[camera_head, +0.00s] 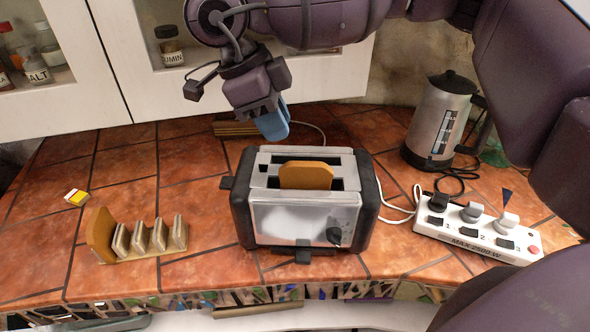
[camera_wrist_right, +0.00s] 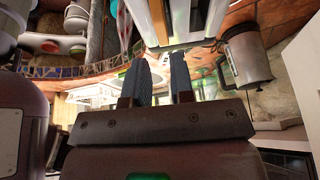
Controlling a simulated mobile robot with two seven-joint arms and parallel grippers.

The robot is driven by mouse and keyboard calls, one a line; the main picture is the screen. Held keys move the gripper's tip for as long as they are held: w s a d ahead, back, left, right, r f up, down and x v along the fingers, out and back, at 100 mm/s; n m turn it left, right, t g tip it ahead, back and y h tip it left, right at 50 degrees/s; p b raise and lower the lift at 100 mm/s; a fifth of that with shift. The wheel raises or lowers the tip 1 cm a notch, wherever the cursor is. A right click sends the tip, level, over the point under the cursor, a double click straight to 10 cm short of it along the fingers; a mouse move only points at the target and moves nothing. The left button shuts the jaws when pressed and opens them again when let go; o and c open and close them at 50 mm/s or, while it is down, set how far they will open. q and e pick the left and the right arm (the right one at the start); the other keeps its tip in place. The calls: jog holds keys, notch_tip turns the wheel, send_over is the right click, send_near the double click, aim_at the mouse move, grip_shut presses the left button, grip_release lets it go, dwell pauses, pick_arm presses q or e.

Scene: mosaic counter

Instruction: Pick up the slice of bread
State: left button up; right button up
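A golden-brown slice of bread (camera_head: 305,176) stands in the front slot of the silver and black toaster (camera_head: 300,215), with its top edge above the slot. Another brown slice (camera_head: 101,234) stands at the left end of a small toast rack (camera_head: 145,252) at the left. My right gripper (camera_head: 272,124) hangs above and behind the toaster, apart from both slices, with its blue fingers pointing down. In the right wrist view its two fingers (camera_wrist_right: 159,82) are apart with nothing between them. My left gripper is not in view.
A metal kettle (camera_head: 440,120) stands at the back right, and a white power strip (camera_head: 476,230) with plugs lies right of the toaster. A small yellow, white and red box (camera_head: 76,197) lies at the left. White cabinets (camera_head: 100,55) with jars rise behind. Tiles between rack and toaster are clear.

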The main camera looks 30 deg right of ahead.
aim_at(304, 164)
jog(key=shift+d+f, duration=0.15)
jog(key=shift+f, duration=0.05)
jog(key=x, duration=0.4)
jog(key=shift+s+f, duration=0.1)
jog(key=shift+s, duration=0.15)
jog(key=shift+x, duration=1)
jog(key=x, duration=0.3)
jog(key=shift+s+d+p, duration=0.1)
jog(key=shift+d+p, duration=0.2)
jog(key=shift+d, duration=0.1)
jog(key=shift+d+f, duration=0.1)
jog(key=shift+f, duration=0.25)
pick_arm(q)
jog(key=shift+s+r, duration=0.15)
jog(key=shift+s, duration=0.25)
pick_arm(e)
jog(key=shift+c, duration=1.4)
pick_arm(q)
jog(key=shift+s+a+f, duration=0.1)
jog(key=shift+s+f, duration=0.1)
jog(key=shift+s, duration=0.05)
